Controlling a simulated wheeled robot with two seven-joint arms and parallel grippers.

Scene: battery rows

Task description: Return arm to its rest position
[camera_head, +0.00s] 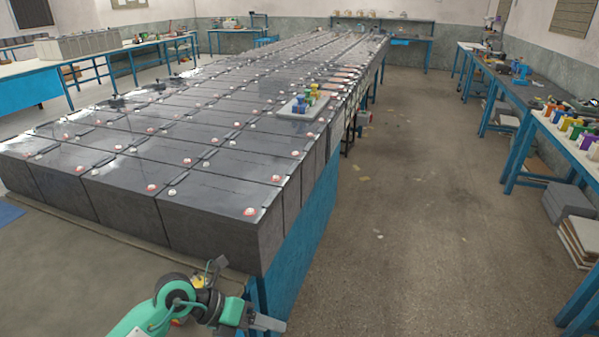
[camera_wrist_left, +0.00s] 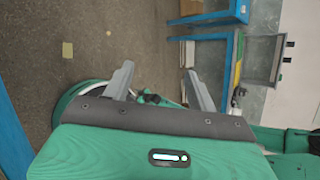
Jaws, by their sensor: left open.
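My left arm comes in at the bottom of the head view, green and black. Its gripper (camera_head: 268,322) sits low, beside the near corner of the battery table, pointing right. In the left wrist view the two grey fingers of the left gripper (camera_wrist_left: 160,88) stand wide apart, with nothing between them but floor and part of a green and black shape behind. My right gripper is not in the head view.
Rows of dark batteries (camera_head: 120,185) fill the long blue table (camera_head: 300,245), whose near corner is close to my left gripper. A tray (camera_head: 300,108) with small coloured items lies on the batteries. A workbench (camera_head: 565,145) lines the right wall. The aisle floor between is clear.

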